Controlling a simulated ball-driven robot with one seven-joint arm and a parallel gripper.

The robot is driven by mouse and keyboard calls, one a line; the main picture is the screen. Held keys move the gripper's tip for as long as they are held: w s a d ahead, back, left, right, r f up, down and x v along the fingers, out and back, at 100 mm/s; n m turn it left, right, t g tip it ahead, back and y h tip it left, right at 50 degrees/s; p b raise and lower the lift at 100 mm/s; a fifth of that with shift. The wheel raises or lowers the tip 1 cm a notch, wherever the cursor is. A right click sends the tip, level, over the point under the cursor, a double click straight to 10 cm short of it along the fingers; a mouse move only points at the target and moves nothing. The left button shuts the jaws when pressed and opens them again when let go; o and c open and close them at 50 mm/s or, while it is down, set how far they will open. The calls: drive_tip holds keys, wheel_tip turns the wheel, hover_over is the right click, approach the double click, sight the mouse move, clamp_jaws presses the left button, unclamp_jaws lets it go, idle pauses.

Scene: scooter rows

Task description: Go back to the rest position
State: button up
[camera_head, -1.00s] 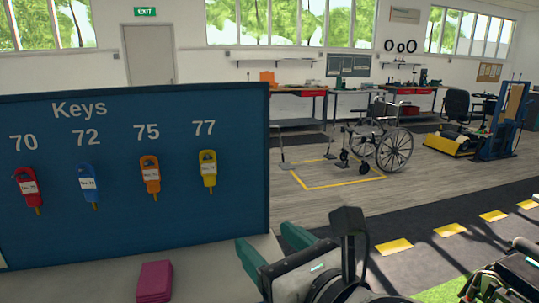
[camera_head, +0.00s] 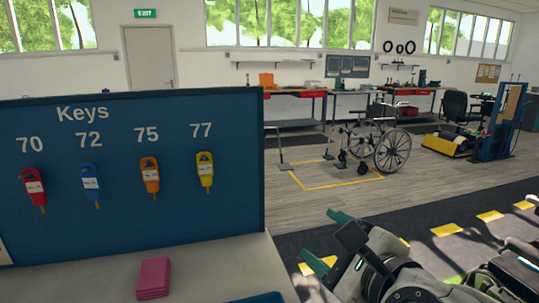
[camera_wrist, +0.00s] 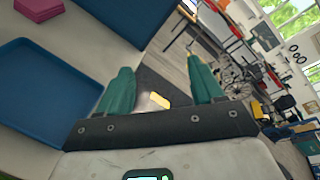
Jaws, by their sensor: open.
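My gripper (camera_head: 328,238) is at the lower right of the head view, to the right of the table with the key board. Its two green fingers are apart with nothing between them. In the wrist view the open fingers (camera_wrist: 163,90) point out past the table edge toward the floor. The blue key board (camera_head: 130,225) stands at the left, with a red key tag (camera_head: 33,184) under 70, a blue one (camera_head: 91,184) under 72, an orange one (camera_head: 150,176) under 75 and a yellow one (camera_head: 205,171) under 77.
A pink block (camera_head: 153,278) lies on the pale tabletop (camera_head: 215,268). A blue tray (camera_wrist: 45,100) is on the table near my gripper. A wheelchair (camera_head: 378,145) stands farther back by a yellow floor outline. The grey floor (camera_head: 310,200) between is open.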

drive_tip(key=s+d+f+n+g+h+p, duration=0.1)
drive_tip(key=s+d+f+n+g+h, duration=0.2)
drive_tip(key=d+f+n, duration=0.6)
drive_tip(key=s+d+f+n+g+h+p, duration=0.1)
drive_tip(key=s+d+f+n+g+h, duration=0.3)
drive_tip(key=d+f, duration=0.5)
drive_tip(key=s+f+n+g+p, duration=0.1)
drive_tip(key=s+f+n+g, duration=0.2)
drive_tip(key=s+f, duration=0.6)
drive_tip(key=s+f+n+g+y+p, duration=0.1)
drive_tip(key=s+f+n+g, duration=0.2)
drive_tip(key=s+f+n, duration=0.3)
drive_tip(key=s+f, duration=0.3)
drive_tip(key=s, duration=0.4)
drive_tip(key=shift+s+d, duration=0.3)
drive_tip(key=shift+s, duration=0.1)
